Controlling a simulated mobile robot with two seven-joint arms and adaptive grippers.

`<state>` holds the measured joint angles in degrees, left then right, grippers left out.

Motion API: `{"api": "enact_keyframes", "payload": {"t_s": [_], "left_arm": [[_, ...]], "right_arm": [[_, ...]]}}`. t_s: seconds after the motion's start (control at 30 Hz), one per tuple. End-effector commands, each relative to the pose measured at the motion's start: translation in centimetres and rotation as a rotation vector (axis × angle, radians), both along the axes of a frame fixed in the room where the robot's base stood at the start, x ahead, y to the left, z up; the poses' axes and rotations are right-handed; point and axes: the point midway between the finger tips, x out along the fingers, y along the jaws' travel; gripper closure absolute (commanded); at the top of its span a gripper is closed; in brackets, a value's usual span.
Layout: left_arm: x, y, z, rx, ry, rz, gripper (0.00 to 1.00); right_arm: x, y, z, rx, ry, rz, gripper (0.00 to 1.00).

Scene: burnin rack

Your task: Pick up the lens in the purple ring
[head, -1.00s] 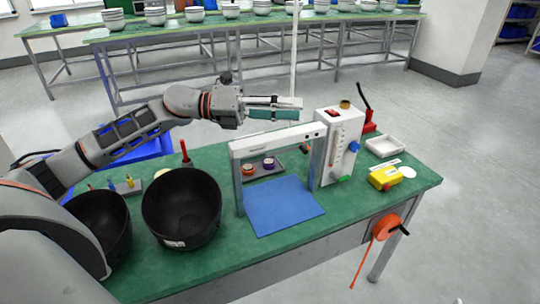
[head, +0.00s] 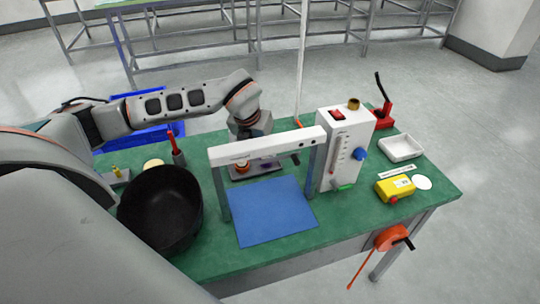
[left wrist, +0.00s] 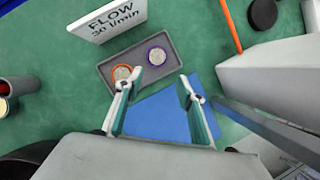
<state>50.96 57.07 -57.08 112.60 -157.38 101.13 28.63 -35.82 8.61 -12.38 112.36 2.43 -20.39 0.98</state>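The lens in the purple ring (left wrist: 156,56) lies in a grey tray (left wrist: 176,75) in the left wrist view, beside a lens in an orange ring (left wrist: 122,73). My left gripper (left wrist: 157,88) is open and empty above the tray's near side. Its left finger overlaps the orange-ringed lens in the picture; the purple-ringed lens shows between and beyond the fingertips. In the head view the left wrist (head: 249,120) points down behind a white-topped frame (head: 268,146), with the fingers hidden. My right gripper is not in view.
A blue mat (head: 272,212) lies under and before the frame. A white flow box (head: 341,150) stands right of it. A black pot (head: 160,212) and a red-handled tool (head: 176,150) stand left. A FLOW sign (left wrist: 108,18) stands beside the tray.

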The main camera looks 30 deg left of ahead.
Motion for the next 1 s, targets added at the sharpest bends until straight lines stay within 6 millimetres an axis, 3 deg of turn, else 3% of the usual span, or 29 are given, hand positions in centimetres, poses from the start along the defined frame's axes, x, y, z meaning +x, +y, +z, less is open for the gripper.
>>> {"api": "enact_keyframes", "payload": {"t_s": [0.23,0.8,1.0], "left_arm": [[0.3,0.4,-0.6,0.043,-0.018,0.046,0.61],[2.7,1.1,-6.7,0.042,-0.020,0.044,0.61],[3.0,1.2,-7.3,0.041,-0.020,0.043,0.61]], "right_arm": [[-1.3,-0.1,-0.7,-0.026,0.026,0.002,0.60],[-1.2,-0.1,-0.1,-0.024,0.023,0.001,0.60],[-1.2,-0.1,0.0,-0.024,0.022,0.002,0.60]]}}
